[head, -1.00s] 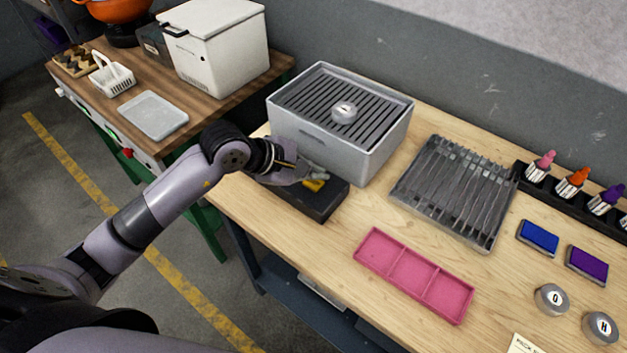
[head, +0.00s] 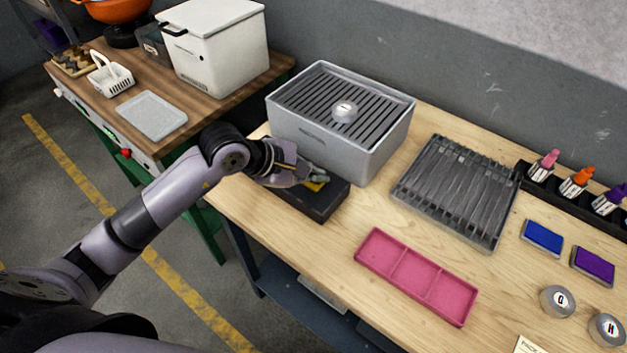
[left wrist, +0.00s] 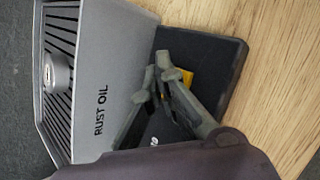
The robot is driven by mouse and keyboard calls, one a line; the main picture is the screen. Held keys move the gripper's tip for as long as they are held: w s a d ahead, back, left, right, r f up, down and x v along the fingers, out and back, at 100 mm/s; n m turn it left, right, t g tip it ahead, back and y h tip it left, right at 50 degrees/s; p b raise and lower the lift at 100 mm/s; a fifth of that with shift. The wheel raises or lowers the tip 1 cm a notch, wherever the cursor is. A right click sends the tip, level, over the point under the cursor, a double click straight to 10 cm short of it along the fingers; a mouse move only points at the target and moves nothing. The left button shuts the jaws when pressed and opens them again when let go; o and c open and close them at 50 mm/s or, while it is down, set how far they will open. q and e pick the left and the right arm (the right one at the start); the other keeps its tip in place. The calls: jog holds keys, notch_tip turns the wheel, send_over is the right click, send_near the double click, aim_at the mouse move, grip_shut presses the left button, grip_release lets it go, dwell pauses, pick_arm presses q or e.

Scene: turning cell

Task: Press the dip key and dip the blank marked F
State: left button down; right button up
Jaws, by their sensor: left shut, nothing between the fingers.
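The grey rust oil bath (head: 335,147) stands on the wooden bench, with its name showing in the left wrist view (left wrist: 100,112). A round metal blank (head: 344,111) rests on its slatted top; its mark is too small to read. In front of the bath lies a black key box (head: 312,204) with a yellow key (left wrist: 188,78). My left gripper (head: 321,177) is shut and empty, its fingertips at the yellow key and partly hiding it. I cannot tell whether they touch or press it. My right gripper is not in view.
A slatted metal rack (head: 455,190) and a pink three-part tray (head: 415,276) lie to the right. Blue (head: 541,237) and purple (head: 594,265) pads, colored bottles (head: 575,181) and two marked blanks (head: 557,301) are farther right. A side table with a white box (head: 215,50) stands left.

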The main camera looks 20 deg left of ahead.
aim_at(314, 184)
pick_arm(q)
jog(key=shift+f+b, duration=0.4)
jog(key=shift+r, duration=0.1)
dwell(0.5)
jog(key=shift+r+p, duration=0.35)
jog(key=shift+r, duration=0.45)
jog(key=shift+r+p, duration=1.3)
jog(key=shift+r, duration=1.3)
jog(key=shift+f, duration=0.1)
